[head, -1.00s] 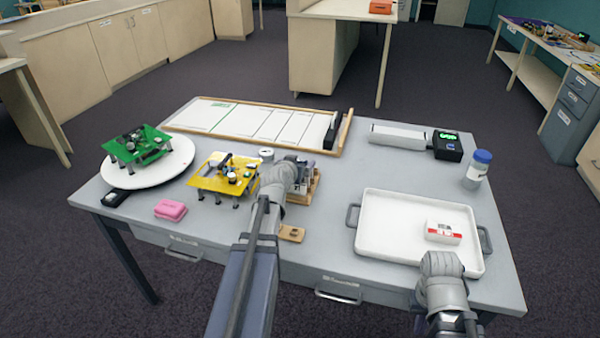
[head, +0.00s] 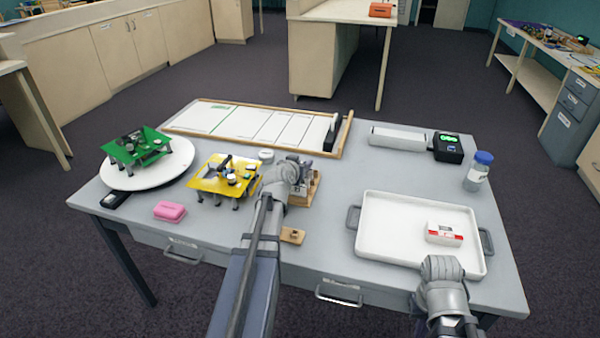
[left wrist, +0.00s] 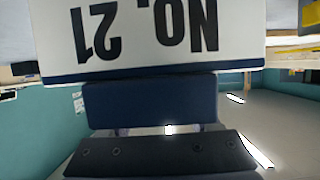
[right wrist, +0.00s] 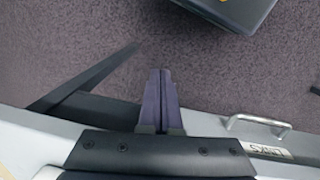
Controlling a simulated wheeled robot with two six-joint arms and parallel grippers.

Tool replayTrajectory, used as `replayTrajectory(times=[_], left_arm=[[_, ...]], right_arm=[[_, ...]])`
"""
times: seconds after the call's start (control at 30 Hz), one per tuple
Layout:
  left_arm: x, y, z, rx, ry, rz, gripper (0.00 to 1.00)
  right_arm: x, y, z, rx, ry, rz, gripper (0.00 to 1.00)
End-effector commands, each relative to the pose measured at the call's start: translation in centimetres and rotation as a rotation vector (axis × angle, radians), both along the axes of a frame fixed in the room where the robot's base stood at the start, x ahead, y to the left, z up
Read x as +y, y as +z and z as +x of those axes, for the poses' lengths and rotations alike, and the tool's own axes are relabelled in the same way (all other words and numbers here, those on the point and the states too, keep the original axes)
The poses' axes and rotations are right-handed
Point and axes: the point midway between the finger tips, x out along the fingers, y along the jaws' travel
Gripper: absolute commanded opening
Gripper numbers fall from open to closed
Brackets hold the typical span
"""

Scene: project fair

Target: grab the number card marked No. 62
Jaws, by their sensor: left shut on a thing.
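My left gripper (head: 302,172) is over a small wooden rack (head: 303,195) at the middle of the table. In the left wrist view it is shut on a white number card (left wrist: 150,35) with a dark blue edge. The card's print is upside down and reads No. 21. No card marked No. 62 can be read in any view. My right gripper (right wrist: 160,100) is shut and empty, with its fingers together above the floor near the table edge.
A white tray (head: 385,247) with a small red and white box (head: 444,233) is at the right. Left of the rack stand a yellow board (head: 210,183) and a green board (head: 130,150) on a white turntable (head: 175,170). A pink box (head: 170,211) lies in front.

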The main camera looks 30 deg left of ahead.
Motion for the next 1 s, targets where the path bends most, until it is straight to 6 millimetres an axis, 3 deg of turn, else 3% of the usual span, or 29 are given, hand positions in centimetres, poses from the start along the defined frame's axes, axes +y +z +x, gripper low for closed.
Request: replayTrajectory(times=[0.17,0.57,0.77,1.0], left_arm=[[0.0,0.0,0.0,0.0,0.0,0.0,0.09],[0.0,0.7,0.0,0.0,0.0,0.0,0.09],[0.0,2.7,0.0,0.0,0.0,0.0,0.09],[0.0,6.5,0.0,0.0,0.0,0.0,0.09]], right_arm=[[0.0,0.0,0.0,0.0,0.0,0.0,0.0],[0.0,0.7,0.0,0.0,0.0,0.0,0.0],[0.0,2.7,0.0,0.0,0.0,0.0,0.0],[0.0,6.5,0.0,0.0,0.0,0.0,0.0]])
